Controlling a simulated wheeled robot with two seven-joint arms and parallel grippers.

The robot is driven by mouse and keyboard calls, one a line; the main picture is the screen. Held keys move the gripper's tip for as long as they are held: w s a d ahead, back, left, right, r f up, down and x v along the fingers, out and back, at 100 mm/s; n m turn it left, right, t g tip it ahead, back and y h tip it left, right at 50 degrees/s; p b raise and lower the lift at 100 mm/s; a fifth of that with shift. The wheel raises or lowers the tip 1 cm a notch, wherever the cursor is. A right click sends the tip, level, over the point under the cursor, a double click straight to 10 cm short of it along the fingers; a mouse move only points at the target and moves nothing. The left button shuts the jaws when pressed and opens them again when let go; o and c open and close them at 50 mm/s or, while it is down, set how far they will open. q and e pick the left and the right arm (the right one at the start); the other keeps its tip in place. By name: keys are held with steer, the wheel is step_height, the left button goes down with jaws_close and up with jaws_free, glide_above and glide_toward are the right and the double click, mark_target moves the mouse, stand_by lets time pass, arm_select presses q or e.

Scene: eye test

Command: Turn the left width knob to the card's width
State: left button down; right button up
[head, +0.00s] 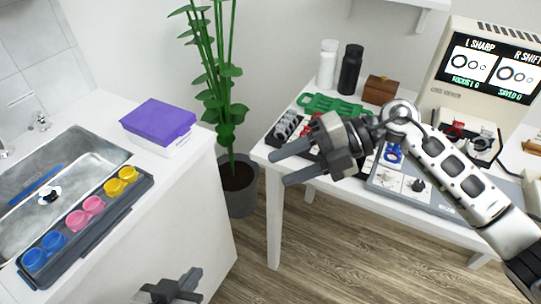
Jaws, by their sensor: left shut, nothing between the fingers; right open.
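The eye-test machine (478,88) stands at the right of the white table, its screen reading "L SHARP" and "R SHIFT" over ring pictures. A grey panel (440,203) lies in front of it, with a small black knob (418,185) on a white patch. I cannot tell which knob is the left width knob, and I make out no width card. My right gripper (284,167) is open and empty over the table's left front edge, its arm hiding part of the panel. My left gripper (180,286) is shut and empty, low at the bottom edge, away from the table.
A green rack (335,105), a brown box (380,89) and white (327,65) and black (349,70) bottles stand at the table's back. A potted plant (238,178) stands between table and sink counter. The counter holds a purple-lidded box (158,120) and a tray of coloured cups (85,222).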

steer(key=shift+s+a+r+m+t+y, duration=0.2)
steer(key=shift+a+r+m+t+y, duration=0.3)
steer(key=shift+a+m+t+y, duration=0.35)
steer(key=shift+s+a+r+m+t+y, duration=0.2)
steer(key=shift+a+r+m+t+y, duration=0.35)
steer(key=shift+y, duration=0.55)
steer(key=shift+s+a+r+m+t+y, duration=0.2)
steer(key=shift+a+r+m+t+y, duration=0.25)
steer(key=shift+m+y, duration=0.45)
